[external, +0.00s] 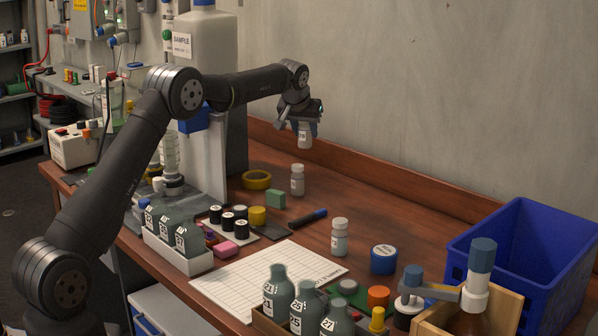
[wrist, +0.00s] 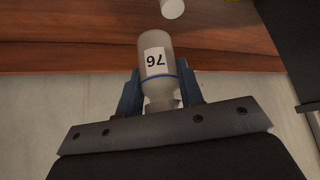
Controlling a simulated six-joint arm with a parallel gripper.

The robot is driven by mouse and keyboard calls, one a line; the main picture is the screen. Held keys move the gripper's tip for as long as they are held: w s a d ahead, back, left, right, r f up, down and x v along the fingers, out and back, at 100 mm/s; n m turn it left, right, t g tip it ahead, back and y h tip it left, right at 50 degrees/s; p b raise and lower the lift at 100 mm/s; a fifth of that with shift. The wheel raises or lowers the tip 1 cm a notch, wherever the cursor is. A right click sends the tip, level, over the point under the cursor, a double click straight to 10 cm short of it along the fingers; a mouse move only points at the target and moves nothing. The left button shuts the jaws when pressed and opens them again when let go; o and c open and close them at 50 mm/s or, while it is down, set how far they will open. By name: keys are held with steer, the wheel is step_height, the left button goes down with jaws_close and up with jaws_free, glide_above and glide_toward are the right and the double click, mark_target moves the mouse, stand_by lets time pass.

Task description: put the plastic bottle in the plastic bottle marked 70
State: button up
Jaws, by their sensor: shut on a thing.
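My gripper (external: 302,116) is raised above the back of the bench and is shut on a small whitish plastic bottle (external: 304,137). In the wrist view the held bottle (wrist: 154,66) sits between the blue fingers of my gripper (wrist: 161,92); its label shows upside down and seems to read 76. A similar white-capped bottle (external: 297,181) stands upright on the bench below and slightly left. Another (external: 339,238) stands nearer the front, right of the paper sheet. Their label numbers are too small to read. Part of a white bottle (wrist: 172,8) shows at the wrist view's top edge.
A blue crate (external: 530,245) stands at the right. Green bottles fill a white tray (external: 190,262) and a front wooden box. The back right bench is clear.

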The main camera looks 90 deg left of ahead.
steer(key=s+a+f, duration=0.1)
steer(key=a, duration=0.1)
steer(key=s+a+f, duration=0.1)
steer(key=shift+s+a+f, duration=0.1)
steer(key=shift+a+f, duration=0.25)
steer(key=shift+f, duration=2)
steer(key=shift+f, duration=0.1)
steer(key=o, duration=1)
steer(key=shift+c, duration=0.2)
steer(key=shift+d+r, duration=0.1)
steer(key=shift+r, duration=0.3)
steer(key=v, duration=1.1)
steer(key=shift+r, duration=0.2)
